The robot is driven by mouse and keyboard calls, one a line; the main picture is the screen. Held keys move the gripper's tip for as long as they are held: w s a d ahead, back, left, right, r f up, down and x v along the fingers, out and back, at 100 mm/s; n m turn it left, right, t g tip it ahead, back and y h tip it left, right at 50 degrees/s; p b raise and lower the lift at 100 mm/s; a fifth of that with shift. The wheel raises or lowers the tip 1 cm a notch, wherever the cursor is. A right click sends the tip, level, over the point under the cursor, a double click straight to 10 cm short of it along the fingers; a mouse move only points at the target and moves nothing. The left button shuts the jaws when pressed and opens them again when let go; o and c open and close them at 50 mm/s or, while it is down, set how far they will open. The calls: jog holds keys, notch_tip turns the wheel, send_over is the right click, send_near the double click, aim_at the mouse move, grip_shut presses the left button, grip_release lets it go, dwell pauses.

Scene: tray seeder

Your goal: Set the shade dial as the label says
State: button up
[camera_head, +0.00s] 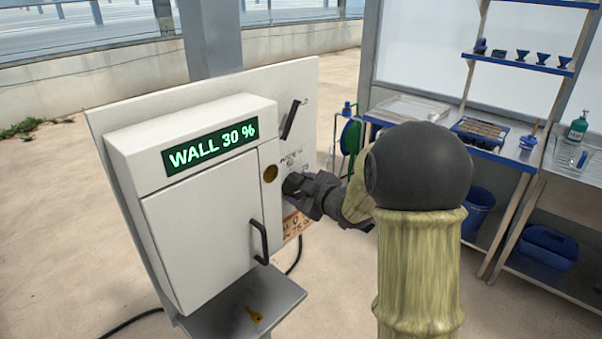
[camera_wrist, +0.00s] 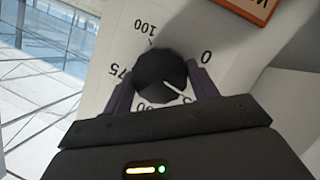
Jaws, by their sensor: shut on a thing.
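The shade dial (camera_wrist: 158,66) is a round black knob with a white pointer line on a white panel. In the wrist view its scale is upside down, with 0, 75 and 100 readable and 25 and 50 partly hidden. The pointer line aims lower right, near the partly covered 25. My gripper (camera_wrist: 161,88) has one finger on each side of the knob and is shut on it. In the head view my gripper (camera_head: 303,188) reaches the panel from the right. An orange label (camera_head: 291,228) sits below the dial, its text partly hidden; its corner shows in the wrist view (camera_wrist: 248,8).
A white control box (camera_head: 205,235) with a handled door has a green display (camera_head: 210,147) reading "WALL 30 %". A black lever (camera_head: 292,118) is above the dial. A shelf (camera_head: 240,308) holds a yellow key-like item. A bench (camera_head: 500,155) stands to the right.

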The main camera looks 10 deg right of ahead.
jog(key=shift+w+d+f+m+g+y+p, duration=0.15)
jog(key=shift+m+g+y+p, duration=0.3)
jog(key=shift+m+y+p, duration=2.25)
jog(key=shift+d+f+m+g+y+p, duration=0.15)
jog(key=shift+m+g+y+p, duration=0.6)
jog(key=shift+m+p, duration=3.55)
jog(key=shift+w+d+f+m+g+y+p, duration=0.1)
jog(key=shift+f+m+g+y+p, duration=0.1)
jog(key=shift+m+y+p, duration=3.15)
jog(key=m+h+b, duration=0.1)
jog(key=m+h, duration=0.1)
jog(key=shift+h+b, duration=0.3)
jog(key=o, duration=1)
jog(key=shift+c, duration=0.2)
jog(key=shift+r, duration=0.1)
